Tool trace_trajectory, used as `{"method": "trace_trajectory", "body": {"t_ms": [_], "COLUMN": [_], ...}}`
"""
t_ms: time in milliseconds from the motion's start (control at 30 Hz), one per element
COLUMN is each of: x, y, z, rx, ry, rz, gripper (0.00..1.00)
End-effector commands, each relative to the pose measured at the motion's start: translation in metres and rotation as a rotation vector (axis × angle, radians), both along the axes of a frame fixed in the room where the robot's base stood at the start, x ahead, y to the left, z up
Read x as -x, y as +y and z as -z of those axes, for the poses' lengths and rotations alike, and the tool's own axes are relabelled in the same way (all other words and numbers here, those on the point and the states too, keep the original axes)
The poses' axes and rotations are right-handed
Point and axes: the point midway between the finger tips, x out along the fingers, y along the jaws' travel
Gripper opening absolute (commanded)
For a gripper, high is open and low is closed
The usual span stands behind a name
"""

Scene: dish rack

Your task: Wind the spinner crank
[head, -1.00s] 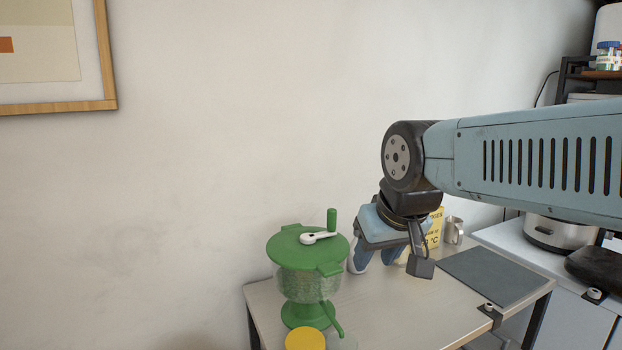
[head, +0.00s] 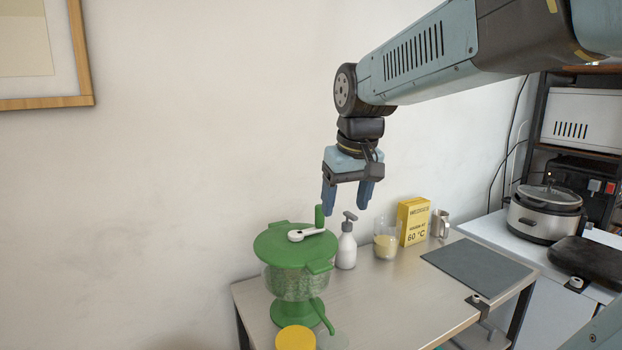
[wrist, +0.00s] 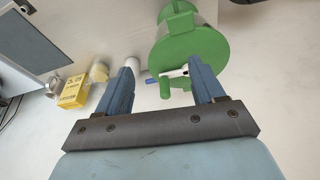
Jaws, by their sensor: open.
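The spinner (head: 290,282) stands at the left of the table, with a clear bowl and a green lid (head: 276,246). A white crank arm lies across the lid and carries an upright green knob (head: 319,217) at its right end. My gripper (head: 344,205) is open and empty, pointing down, above and to the right of the knob. In the wrist view the lid (wrist: 195,52) and the green knob (wrist: 165,88) show between and beyond my two blue fingers (wrist: 165,75). No contact with the knob shows.
A white pump bottle (head: 346,246) stands close right of the spinner. A glass jar (head: 386,240), a yellow box (head: 413,221) and a metal cup (head: 440,223) stand farther right. A yellow lid (head: 296,338) is in front. The grey mat (head: 478,266) is bare.

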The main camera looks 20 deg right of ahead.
Motion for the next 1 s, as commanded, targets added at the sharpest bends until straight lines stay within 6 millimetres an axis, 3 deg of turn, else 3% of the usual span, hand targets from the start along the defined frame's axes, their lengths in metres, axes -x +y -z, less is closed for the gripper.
{"method": "trace_trajectory", "body": {"t_ms": [300,500,700,1000], "x": [-0.090,-0.133,-0.154,-0.157], "y": [0.000,0.001,0.001,0.001], "z": [-0.006,-0.001,0.003,0.017], "rx": [0.015,0.022,0.026,0.026], "ry": [0.160,0.238,0.276,0.283], "rz": [-0.063,-0.096,-0.111,-0.114], "gripper": [0.68,0.68,0.68,0.68]}}
